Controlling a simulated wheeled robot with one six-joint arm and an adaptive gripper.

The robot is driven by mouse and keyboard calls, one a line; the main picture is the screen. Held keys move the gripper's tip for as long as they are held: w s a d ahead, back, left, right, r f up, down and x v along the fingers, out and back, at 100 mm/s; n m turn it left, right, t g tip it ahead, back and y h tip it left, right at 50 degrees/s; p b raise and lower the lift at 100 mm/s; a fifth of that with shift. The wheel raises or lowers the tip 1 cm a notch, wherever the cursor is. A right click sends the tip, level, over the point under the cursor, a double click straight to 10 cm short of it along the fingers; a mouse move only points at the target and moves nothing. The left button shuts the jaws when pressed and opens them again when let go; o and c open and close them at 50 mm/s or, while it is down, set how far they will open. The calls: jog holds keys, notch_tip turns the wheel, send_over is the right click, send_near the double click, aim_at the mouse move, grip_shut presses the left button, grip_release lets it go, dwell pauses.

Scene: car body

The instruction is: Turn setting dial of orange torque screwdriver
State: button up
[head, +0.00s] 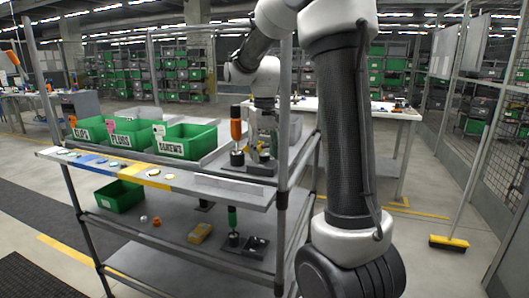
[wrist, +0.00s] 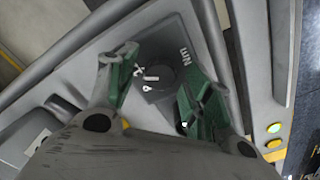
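The orange torque screwdriver (head: 236,128) stands upright on the cart's top shelf, its dark lower end at a dark base plate (head: 262,169). My gripper (head: 262,150) points down over that plate, just right of the screwdriver. In the wrist view my gripper (wrist: 158,88) is open, its two greenish fingers apart. Between and beyond them lies a round dark dial-like part (wrist: 153,82) on a grey plate, with white marks and the letters "Nm" beside it. Whether the fingers touch it I cannot tell. The orange handle does not show clearly in the wrist view.
Green bins (head: 185,141) labelled for clips, plugs and screws stand left on the cart's top shelf. A cart post (head: 284,120) rises close to my arm. The lower shelf holds a green-handled screwdriver (head: 232,218), a yellow item (head: 200,233) and a green bin (head: 119,196).

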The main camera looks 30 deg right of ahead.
jog(key=c, duration=0.9)
jog(key=shift+c, duration=0.2)
jog(key=shift+n, duration=0.4)
jog(key=n, duration=0.5)
jog(key=shift+n, duration=0.4)
jog(key=n, duration=0.5)
jog(key=shift+n, duration=0.3)
jog(key=o, duration=1)
